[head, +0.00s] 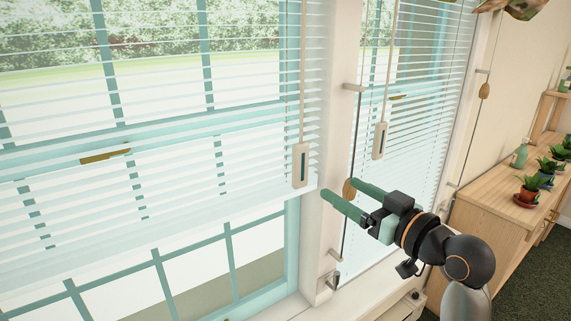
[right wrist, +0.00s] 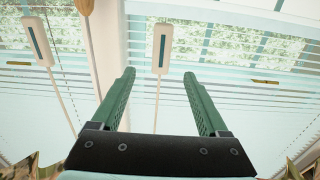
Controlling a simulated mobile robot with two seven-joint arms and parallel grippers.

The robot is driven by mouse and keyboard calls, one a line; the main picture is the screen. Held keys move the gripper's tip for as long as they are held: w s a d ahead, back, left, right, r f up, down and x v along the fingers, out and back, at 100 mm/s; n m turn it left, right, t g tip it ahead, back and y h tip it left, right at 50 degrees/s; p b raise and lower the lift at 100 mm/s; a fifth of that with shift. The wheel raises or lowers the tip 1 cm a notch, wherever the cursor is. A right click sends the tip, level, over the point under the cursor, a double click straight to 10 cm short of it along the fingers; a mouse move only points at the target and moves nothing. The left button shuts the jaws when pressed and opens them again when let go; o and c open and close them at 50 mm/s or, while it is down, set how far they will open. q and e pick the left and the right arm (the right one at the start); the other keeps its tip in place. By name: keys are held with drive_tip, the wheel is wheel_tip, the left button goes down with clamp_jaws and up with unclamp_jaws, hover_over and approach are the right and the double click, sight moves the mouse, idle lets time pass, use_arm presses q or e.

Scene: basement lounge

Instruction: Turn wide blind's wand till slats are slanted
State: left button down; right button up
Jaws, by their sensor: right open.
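The wide blind (head: 110,160) covers the left window in the head view. Its pale slats have gaps through which the outside shows. Its wand (head: 303,90) hangs near its right end and finishes in a beige handle (head: 301,165) with a dark strip. My right gripper (head: 338,188) is open and empty, its green fingers pointing at the window just right of and below this handle. In the right wrist view, which is upside down, the handle (right wrist: 162,48) appears between and beyond the fingertips (right wrist: 159,73), apart from them. My left gripper is out of view.
A narrower blind (head: 425,60) with a similar wand handle (head: 380,140) hangs to the right. A cord with a wooden tassel (head: 348,188) hangs at the post between the windows, behind my fingers. A wooden cabinet (head: 490,205) with potted plants (head: 530,188) stands at the right.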

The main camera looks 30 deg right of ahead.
sight(303, 163)
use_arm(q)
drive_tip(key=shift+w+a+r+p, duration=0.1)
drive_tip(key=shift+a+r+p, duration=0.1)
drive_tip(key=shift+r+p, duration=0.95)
use_arm(e)
drive_tip(key=w, duration=0.4)
drive_tip(key=w+a, duration=0.1)
drive_tip(key=w, duration=0.7)
drive_tip(key=shift+w+a+r, duration=0.15)
drive_tip(key=shift+a+r, duration=0.05)
drive_tip(key=shift+r, duration=0.2)
clamp_jaws()
